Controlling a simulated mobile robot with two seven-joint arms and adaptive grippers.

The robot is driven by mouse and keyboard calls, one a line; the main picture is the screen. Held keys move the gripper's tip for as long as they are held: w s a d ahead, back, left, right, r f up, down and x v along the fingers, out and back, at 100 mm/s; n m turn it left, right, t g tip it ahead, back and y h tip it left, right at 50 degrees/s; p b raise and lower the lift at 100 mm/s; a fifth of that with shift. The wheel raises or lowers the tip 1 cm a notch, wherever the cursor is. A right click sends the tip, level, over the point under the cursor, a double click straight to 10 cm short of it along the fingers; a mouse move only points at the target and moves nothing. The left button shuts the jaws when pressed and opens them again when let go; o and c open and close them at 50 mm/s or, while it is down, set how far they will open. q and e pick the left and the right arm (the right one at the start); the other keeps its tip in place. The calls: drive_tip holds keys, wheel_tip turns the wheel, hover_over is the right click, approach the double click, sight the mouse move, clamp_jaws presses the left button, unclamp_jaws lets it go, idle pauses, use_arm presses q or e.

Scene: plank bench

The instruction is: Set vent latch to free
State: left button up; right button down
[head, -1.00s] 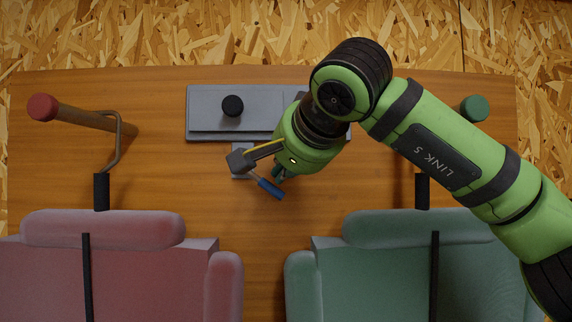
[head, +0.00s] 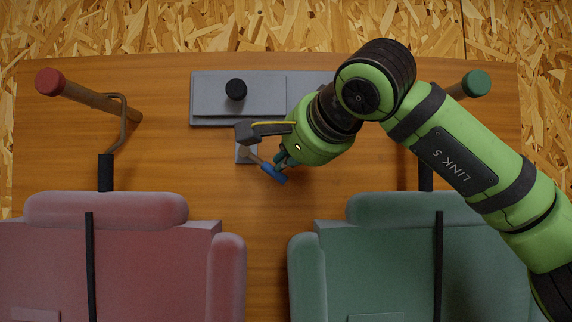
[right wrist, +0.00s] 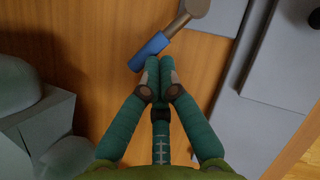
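Nothing shows between the fingers. My left gripper is out of view.
A grey panel (head: 210,98) with a black knob (head: 236,89) is behind the latch. A red-tipped lever (head: 50,82) stands left and a green-tipped one (head: 476,83) right. Pink (head: 150,250) and green (head: 400,260) padded seats lie in front, with bare wood between them.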

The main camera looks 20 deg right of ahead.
sight(278, 179)
drive_tip(key=f+m+b, duration=0.1)
drive_tip(key=b, duration=0.2)
drive_tip(key=a+f+m+t+y+b, duration=0.1)
drive_tip(key=f+b, duration=0.1)
drive_tip(key=b, duration=0.1)
drive_tip(key=shift+w+a+f, duration=0.1)
drive_tip(key=shift+w, duration=0.05)
drive_tip(key=shift+w+a+f+m+t+y+b, duration=0.1)
drive_tip(key=shift+a+f+m+t+y+b, duration=0.1)
drive_tip(key=shift+m+t+b, duration=0.25)
drive_tip(key=shift+a+f+m+t+y+b, duration=0.1)
drive_tip(key=shift+a+m+t+y+b, duration=0.15)
drive_tip(key=shift+m+b, duration=0.4)
drive_tip(key=shift+w+a+f+b, duration=0.1)
drive_tip(key=shift+a+f+b, duration=0.15)
drive_tip(key=shift+b, duration=0.25)
idle(0.6)
idle(0.5)
